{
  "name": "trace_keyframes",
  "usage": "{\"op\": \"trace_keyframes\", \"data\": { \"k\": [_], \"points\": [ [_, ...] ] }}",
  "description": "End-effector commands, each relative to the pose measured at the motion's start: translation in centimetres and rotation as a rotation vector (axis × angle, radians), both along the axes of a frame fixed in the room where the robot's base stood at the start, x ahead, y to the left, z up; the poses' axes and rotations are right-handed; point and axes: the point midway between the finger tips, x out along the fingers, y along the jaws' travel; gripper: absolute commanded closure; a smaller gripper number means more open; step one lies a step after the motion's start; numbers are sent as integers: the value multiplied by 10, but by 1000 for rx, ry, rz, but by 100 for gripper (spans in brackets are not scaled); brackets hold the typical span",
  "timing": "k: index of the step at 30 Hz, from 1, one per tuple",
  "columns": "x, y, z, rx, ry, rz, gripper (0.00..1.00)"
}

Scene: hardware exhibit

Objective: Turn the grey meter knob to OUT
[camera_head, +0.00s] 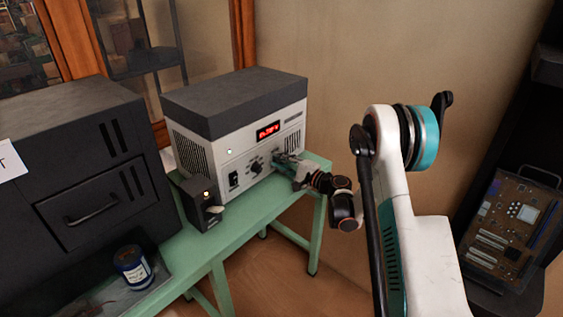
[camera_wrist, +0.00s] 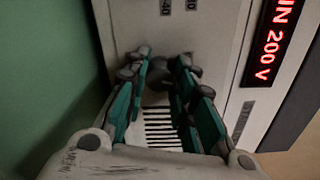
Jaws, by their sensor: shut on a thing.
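The meter (camera_head: 190,138) is a light box with a dark grey top, standing on a green bench. My gripper (camera_head: 284,160) reaches its front panel from the right, below the red display (camera_head: 268,131). In the wrist view my gripper (camera_wrist: 164,62) has its teal-and-black fingers on both sides of the grey meter knob (camera_wrist: 157,72), shut on it. The fingers hide much of the knob, and its pointer direction cannot be told. The display in the wrist view (camera_wrist: 270,42) reads "IN 200 V", seen sideways. Small panel labels (camera_wrist: 192,5) are cut off at the top.
Left of my gripper on the panel are a black dial (camera_head: 256,167) and a black switch (camera_head: 234,180). A small dark box (camera_head: 198,203) stands before the meter. A dark cabinet (camera_head: 75,165) and a blue can (camera_head: 131,267) are left. A circuit board (camera_head: 512,222) is right.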

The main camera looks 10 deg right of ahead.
Motion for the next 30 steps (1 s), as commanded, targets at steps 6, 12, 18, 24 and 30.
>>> {"op": "trace_keyframes", "data": {
  "k": [6, 12, 18, 24, 30],
  "points": [
    [0, 0, -1, -123, -88, 0, 100],
    [0, 0, -1, -256, -185, 1, 100],
    [0, 0, -2, -372, -269, 1, 100],
    [0, 0, -2, -455, -330, 1, 100],
    [-1, 0, -2, -499, -361, 1, 100]
  ]
}}
